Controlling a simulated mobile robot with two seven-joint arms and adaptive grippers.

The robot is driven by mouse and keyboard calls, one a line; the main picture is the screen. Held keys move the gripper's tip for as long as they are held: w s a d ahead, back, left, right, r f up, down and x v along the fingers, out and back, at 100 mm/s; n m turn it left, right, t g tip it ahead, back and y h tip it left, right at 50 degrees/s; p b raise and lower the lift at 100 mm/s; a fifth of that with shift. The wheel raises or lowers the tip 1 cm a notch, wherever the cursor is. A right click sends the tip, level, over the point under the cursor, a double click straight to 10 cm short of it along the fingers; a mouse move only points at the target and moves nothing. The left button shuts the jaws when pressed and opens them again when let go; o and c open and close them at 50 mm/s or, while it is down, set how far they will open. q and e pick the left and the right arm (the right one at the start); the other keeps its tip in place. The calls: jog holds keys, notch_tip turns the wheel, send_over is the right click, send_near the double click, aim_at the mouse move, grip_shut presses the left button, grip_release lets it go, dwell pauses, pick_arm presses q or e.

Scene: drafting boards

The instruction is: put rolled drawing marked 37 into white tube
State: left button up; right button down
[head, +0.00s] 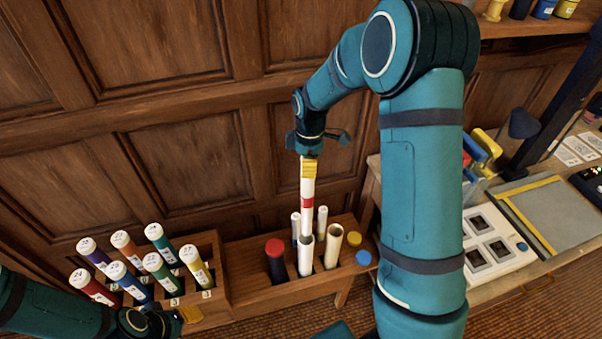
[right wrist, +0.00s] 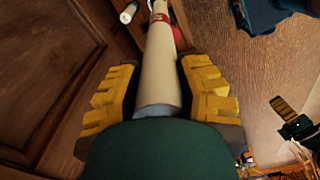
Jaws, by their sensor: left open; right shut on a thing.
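My right gripper (head: 308,168) is shut on a pale rolled drawing (head: 307,188) with a red band and holds it nearly upright. In the right wrist view the roll (right wrist: 160,75) runs between the yellow finger pads (right wrist: 155,95). No mark 37 is readable on it. The roll's lower end meets the mouth of the white tube (head: 305,262) in the picture; I cannot tell how far inside it is. The white tube stands upright in a wooden rack (head: 255,293). My left gripper (head: 168,320) is open at lower left, partly cut off by the frame edge.
A black tube with red cap (head: 276,262) and a cream open tube (head: 332,248) flank the white tube. Thin pale rolls stand behind. A yellow cap (head: 354,239) and blue cap (head: 363,258) lie at right.

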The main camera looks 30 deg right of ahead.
jog(key=b, duration=0.7)
send_over(307, 209)
jog(key=w+d, duration=0.1)
jog(key=w, duration=0.1)
jog(key=shift+d+f, duration=0.15)
jog(key=shift+f, duration=4.85)
jog(key=shift+f+b, duration=1.3)
jog(key=shift+f, duration=0.2)
pick_arm(q)
notch_tip(307, 209, down, 15)
jog(key=s+b, duration=0.1)
jog(key=b, duration=0.4)
jog(key=shift+s+d+f, duration=0.15)
jog(key=shift+s+d, duration=0.15)
jog(key=shift+d, duration=0.1)
pick_arm(e)
jog(key=shift+f, duration=3.7)
